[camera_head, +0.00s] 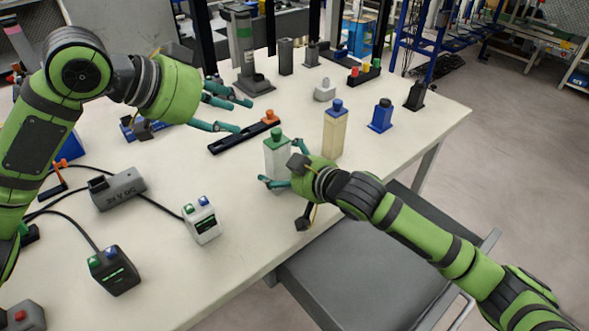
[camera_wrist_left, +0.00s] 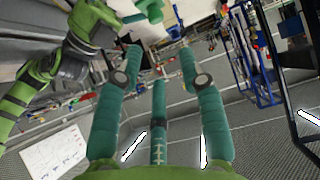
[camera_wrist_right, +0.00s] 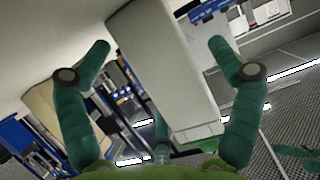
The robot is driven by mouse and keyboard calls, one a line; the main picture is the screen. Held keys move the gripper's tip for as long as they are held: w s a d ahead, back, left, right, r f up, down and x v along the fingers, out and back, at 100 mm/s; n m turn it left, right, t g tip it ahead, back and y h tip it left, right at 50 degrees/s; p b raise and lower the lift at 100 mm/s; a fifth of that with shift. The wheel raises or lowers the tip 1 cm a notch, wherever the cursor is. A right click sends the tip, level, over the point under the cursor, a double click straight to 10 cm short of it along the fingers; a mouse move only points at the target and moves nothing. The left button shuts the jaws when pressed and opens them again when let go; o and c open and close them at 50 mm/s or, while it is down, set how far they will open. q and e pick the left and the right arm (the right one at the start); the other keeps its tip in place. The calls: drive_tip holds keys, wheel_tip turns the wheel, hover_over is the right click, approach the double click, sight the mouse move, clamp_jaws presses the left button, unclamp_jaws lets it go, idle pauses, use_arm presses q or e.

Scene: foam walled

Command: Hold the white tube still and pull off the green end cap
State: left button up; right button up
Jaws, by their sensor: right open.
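The white tube (camera_head: 276,160) stands upright on the table, with the green end cap (camera_head: 277,137) on its top. My right gripper (camera_head: 282,165) is open around the tube. In the right wrist view the tube (camera_wrist_right: 160,65) lies between the spread fingers, with gaps at both sides, and part of the green cap (camera_wrist_right: 200,136) shows near the palm. My left gripper (camera_head: 243,115) is open and empty above the table, behind and left of the tube. The left wrist view shows its fingers (camera_wrist_left: 160,62) spread with nothing between them.
A cream tube with a blue cap (camera_head: 335,130) stands close to the right. A black bar with an orange knob (camera_head: 243,137) lies behind left. A white box with buttons (camera_head: 201,220) and a grey cabled box (camera_head: 117,188) are at front left. The table's front edge is near.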

drive_tip(key=shift+w+a+f, duration=0.2)
drive_tip(key=shift+w+a, duration=0.1)
drive_tip(key=shift+w, duration=0.1)
drive_tip(key=shift+c, duration=0.4)
